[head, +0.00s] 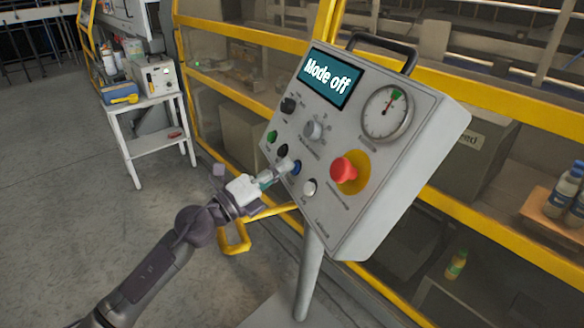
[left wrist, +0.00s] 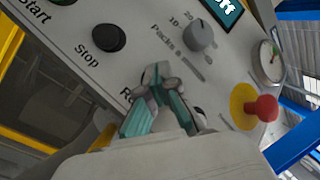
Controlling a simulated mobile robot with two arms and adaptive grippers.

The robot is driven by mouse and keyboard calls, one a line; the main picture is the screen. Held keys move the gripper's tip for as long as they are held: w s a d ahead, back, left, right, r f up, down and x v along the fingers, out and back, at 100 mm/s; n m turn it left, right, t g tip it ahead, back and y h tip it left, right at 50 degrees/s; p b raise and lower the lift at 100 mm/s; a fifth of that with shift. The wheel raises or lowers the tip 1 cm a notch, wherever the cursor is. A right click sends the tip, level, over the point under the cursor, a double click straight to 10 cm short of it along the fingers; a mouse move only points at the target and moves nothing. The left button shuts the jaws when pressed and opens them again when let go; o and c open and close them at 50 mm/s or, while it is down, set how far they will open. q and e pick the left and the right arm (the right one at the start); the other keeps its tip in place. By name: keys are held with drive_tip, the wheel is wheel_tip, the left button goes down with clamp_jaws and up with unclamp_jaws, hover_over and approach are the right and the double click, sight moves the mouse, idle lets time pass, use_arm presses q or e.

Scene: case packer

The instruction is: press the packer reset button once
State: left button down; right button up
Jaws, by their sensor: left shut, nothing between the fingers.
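The grey control panel (head: 400,180) stands tilted on a post, its screen (head: 332,80) reading "Mode off". A blue button (head: 296,168) sits low on its face, below a black button (head: 282,151) and a green one (head: 272,137). My left gripper (head: 282,170) is shut and empty, its tips at the blue button; I cannot tell whether they touch or press it. In the left wrist view the shut fingers (left wrist: 160,88) cover the button there and most of a label starting with "R". The black button labelled Stop (left wrist: 108,38) is beside them. My right gripper is out of view.
A red mushroom button (head: 345,170) on a yellow base is right of the gripper. A silver knob (head: 312,130), a round gauge (head: 386,111) and a pale round control (head: 310,187) are also close. Yellow frame rails stand behind; a small white table (head: 150,103) is at back left.

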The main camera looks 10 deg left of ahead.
use_arm(q)
drive_tip(key=shift+s+a+r, duration=0.4)
drive_tip(key=shift+a, duration=0.1)
drive_tip(key=a, duration=0.1)
drive_tip(key=s+a+r+p, duration=0.1)
drive_tip(key=s+a+r, duration=0.1)
drive_tip(key=shift+s+a+r+p, duration=0.25)
drive_tip(key=shift+a+p, duration=0.05)
idle(0.3)
idle(0.6)
